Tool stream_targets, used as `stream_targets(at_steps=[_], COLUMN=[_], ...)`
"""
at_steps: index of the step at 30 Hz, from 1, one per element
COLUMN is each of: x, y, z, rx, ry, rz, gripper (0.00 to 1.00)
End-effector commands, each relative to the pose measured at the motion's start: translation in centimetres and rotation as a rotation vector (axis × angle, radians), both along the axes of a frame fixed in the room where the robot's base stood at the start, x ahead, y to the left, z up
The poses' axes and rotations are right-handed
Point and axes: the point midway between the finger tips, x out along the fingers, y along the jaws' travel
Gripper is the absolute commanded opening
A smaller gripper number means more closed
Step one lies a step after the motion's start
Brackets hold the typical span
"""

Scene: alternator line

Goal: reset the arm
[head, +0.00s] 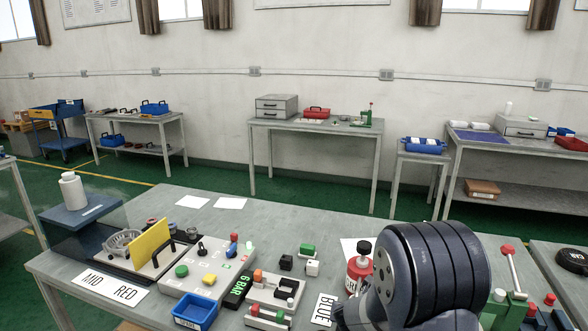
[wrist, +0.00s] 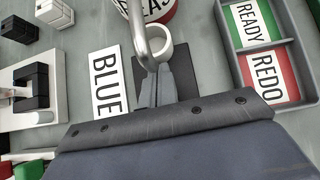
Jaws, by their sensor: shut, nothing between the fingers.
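My gripper (wrist: 158,86) shows in the wrist view with its two grey fingers together and nothing between them. It points down over the workbench (head: 330,216), near a white ring (wrist: 172,46) on a dark pad (wrist: 186,76). A grey curved rod (wrist: 138,32) passes close to the fingertips; I cannot tell what it belongs to. In the head view my arm fills the lower right front and hides the gripper and part of the bench behind it.
A BLUE label (wrist: 105,82) lies left of the fingers. A red-and-white can (head: 359,270) stands close by. A divided tray (wrist: 236,62) with READY and REDO labels is on the right. Blocks, a blue bin (head: 195,311) and a yellow plate (head: 150,246) crowd the bench's left.

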Motion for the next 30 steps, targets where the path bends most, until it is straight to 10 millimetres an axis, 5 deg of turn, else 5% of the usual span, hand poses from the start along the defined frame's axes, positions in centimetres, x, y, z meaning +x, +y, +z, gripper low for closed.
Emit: stream_targets(at_steps=[13, 23, 30], x=[-2.7, -2.5, -0.5], y=[0.9, 0.9, 0.2], z=[-0.2, -0.2, -0.1], rx=[0.0, 0.0, 0.0], ry=[0.0, 0.0, -0.001], rz=[-0.001, -0.001, -0.005], gripper=[0.0, 0.0, 0.0])
